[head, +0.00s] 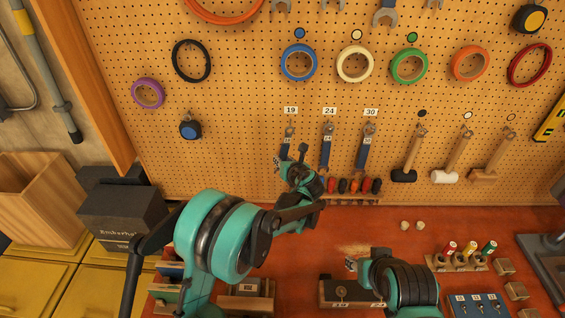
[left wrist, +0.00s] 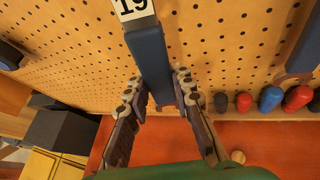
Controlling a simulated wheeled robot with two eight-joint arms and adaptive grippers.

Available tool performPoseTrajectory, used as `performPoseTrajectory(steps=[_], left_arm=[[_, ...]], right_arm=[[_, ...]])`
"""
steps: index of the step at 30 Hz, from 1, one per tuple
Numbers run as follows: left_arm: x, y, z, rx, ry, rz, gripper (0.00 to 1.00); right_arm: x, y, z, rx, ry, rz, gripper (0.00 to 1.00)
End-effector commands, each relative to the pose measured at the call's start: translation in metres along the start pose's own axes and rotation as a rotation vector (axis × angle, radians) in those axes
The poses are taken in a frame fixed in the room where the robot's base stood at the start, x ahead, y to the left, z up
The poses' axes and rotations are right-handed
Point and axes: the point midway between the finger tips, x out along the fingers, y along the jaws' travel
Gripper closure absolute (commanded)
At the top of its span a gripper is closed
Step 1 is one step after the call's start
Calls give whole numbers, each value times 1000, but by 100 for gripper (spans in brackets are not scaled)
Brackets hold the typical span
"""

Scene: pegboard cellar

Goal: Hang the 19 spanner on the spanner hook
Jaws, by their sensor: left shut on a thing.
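The 19 spanner (head: 287,139) has a blue handle and is upright against the pegboard below the 19 label (head: 290,110). Its top end is by the hook there; I cannot tell whether the hook passes through it. In the left wrist view its blue handle (left wrist: 150,55) with the white 19 tag runs down between my fingers. My left gripper (head: 290,162) is shut on the lower handle. My right gripper (head: 352,264) is low over the bench at the front; its fingers are too small to read.
The 24 spanner (head: 327,146) and 30 spanner (head: 367,147) hang close to the right. Several screwdrivers (head: 355,186) stand in a row just below them. Mallets (head: 404,175) hang farther right. A dark box (head: 122,215) stands at left.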

Motion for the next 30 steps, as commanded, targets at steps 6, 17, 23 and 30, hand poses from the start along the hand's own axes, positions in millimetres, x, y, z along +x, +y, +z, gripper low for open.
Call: performPoseTrajectory(steps=[6,17,23,30], left_arm=[[12,-4,6,0,-1,0,100],[33,-10,9,1,-1,0,100],[38,-12,9,1,-1,0,100],[38,-12,9,1,-1,0,100]], right_arm=[[-4,0,-3,0,0,0,60],[1,0,1,0,0,0,60],[6,0,4,0,0,0,60],[8,0,5,0,0,0,60]])
